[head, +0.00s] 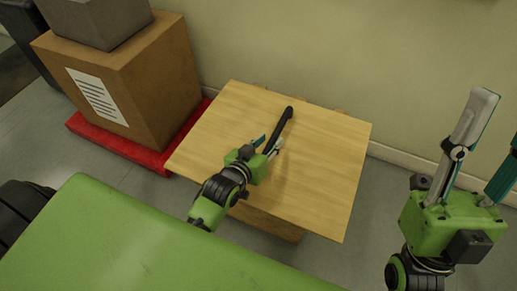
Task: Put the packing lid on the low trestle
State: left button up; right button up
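The low trestle (325,190) is a light wooden table with a square top, in the middle of the head view. A long, narrow black thing (282,125) shows over its top; it may be the packing lid seen edge-on, but I cannot be sure. My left gripper (268,143) is over the trestle, with its fingers on either side of the near end of the black thing. I cannot tell whether they touch it. My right gripper (490,145) is raised at the right, its fingers apart, with nothing between them.
A brown carton (155,90) with a white label stands on a red base (115,145) at the left, a grey box (100,20) on top. A wall (320,50) runs behind the trestle. A green surface (130,245) fills the front left. The trestle's right side is bare.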

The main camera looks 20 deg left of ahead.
pick_arm(q)
jog(key=p+v, duration=0.1)
jog(key=v, duration=0.3)
jog(key=shift+s+r+p, duration=0.2)
jog(key=shift+s+p, duration=0.05)
jog(key=shift+p, duration=0.05)
jog(key=p+v, duration=0.1)
jog(key=v, duration=0.2)
jog(key=shift+s+r, duration=0.1)
jog(key=shift+s, duration=0.25)
jog(key=d+r+m+t+h, duration=0.2)
jog(key=r+t, duration=0.2)
jog(key=r, duration=1.1)
jog(key=d+r+m+t+h, duration=0.2)
jog(key=d+r+t, duration=0.1)
jog(key=r, duration=1.3)
jog(key=shift+s+d+t, duration=0.2)
jog(key=shift+s+t, duration=0.3)
jog(key=shift+t, duration=0.3)
pick_arm(e)
jog(key=w+a+f+g+h, duration=0.1)
jog(key=w+f+g+h, duration=0.1)
jog(key=w+f+g, duration=0.5)
jog(key=w+f, duration=0.3)
jog(key=w, duration=0.1)
jog(key=shift+a+f+g+h, duration=0.15)
jog(key=shift+a+g+h, duration=0.15)
jog(key=shift+a+g, duration=0.1)
pick_arm(q)
jog(key=shift+f, duration=0.1)
